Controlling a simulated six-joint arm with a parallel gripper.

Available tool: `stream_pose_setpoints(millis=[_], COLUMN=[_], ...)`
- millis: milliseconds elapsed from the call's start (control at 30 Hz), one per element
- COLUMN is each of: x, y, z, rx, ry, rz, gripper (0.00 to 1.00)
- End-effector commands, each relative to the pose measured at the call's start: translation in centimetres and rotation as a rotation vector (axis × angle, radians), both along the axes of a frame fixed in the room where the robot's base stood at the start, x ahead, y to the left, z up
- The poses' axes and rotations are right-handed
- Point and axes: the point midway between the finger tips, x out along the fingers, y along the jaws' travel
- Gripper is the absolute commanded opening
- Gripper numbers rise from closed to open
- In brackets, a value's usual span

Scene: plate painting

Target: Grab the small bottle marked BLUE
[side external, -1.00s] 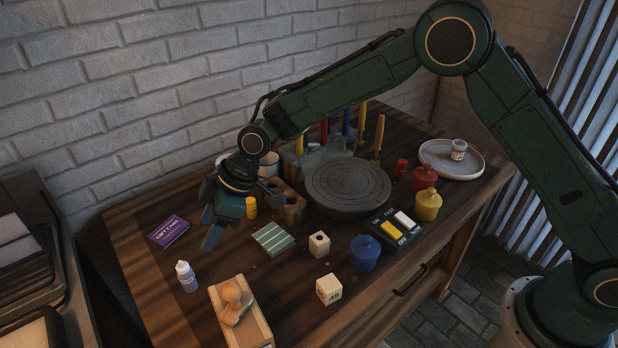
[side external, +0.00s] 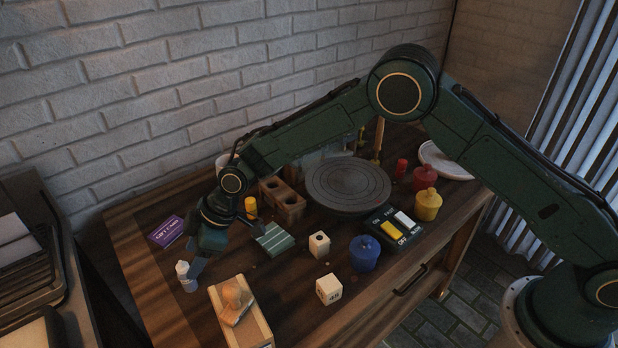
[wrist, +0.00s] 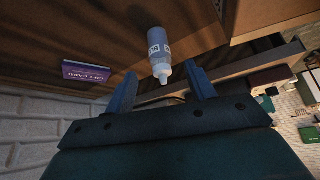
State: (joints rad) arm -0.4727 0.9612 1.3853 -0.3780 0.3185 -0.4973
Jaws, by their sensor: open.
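The fingers do not grip the bottle. Whether a finger touches it, I cannot tell.
A purple gift card box (side external: 166,231) lies behind the bottle. A wooden block with a stamp-like piece (side external: 252,318) lies to its right front. A green striped block (side external: 274,239), a white cube (side external: 329,289) and a blue pot (side external: 364,253) stand farther right.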

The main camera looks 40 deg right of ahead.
Motion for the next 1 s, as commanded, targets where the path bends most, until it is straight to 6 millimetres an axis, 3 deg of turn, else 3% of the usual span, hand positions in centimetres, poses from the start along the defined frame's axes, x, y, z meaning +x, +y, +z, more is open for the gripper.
stream_pose_setpoints(millis=[200,667,1000], x=[0.4,0.6,1.2], y=[1.0,1.5,3.3], z=[-1.7,-2.6,-5.2], rx=[0.000,-0.001,0.000], ry=[0.000,0.000,0.000], rz=[0.001,0.001,0.001], gripper=[0.55,0.55,0.55])
